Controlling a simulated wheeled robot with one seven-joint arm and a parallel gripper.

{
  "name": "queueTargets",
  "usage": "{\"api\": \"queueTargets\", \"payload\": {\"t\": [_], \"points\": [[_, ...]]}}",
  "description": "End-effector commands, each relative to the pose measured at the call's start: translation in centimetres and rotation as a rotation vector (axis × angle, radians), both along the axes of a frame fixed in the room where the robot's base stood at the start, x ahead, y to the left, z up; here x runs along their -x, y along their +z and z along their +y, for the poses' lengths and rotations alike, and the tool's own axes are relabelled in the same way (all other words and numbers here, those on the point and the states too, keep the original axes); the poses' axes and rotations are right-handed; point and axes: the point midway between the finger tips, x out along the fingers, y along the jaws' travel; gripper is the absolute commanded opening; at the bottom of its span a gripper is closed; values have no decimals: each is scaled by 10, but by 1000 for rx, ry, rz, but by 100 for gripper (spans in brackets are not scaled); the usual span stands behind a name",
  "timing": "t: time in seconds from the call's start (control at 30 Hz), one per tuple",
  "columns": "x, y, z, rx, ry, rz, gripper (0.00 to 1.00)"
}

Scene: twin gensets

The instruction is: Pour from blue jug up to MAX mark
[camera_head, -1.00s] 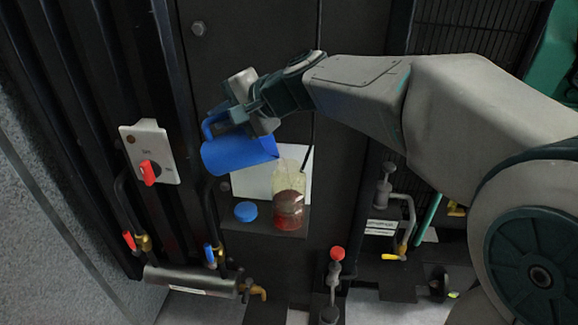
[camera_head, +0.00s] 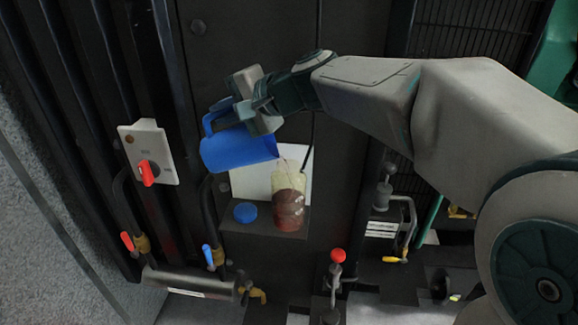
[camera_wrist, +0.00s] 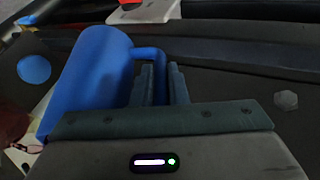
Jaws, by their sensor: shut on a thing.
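The blue jug (camera_head: 238,150) is tilted almost onto its side, its mouth toward the right, above the clear bottle (camera_head: 289,205). My gripper (camera_head: 232,106) is shut on the jug's handle; in the wrist view the fingers (camera_wrist: 160,85) close around the handle beside the blue jug body (camera_wrist: 88,75). A thin stream (camera_head: 284,160) shows between the jug's lip and the bottle's top. The bottle stands on a dark shelf and holds dark reddish liquid in most of its lower part, with a pale upper part. The MAX mark is too small to make out.
A blue cap (camera_head: 245,212) lies on the shelf (camera_head: 262,231) left of the bottle, before a white panel (camera_head: 250,180). A switch box with a red knob (camera_head: 147,173) is at left. Valves with red (camera_head: 338,255) and blue handles stand below.

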Motion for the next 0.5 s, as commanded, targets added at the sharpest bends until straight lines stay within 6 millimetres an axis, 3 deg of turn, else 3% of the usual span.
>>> {"api": "queueTargets", "payload": {"t": [0.5], "points": [[0, 3, -3, -29, 0, -1, 0]]}}
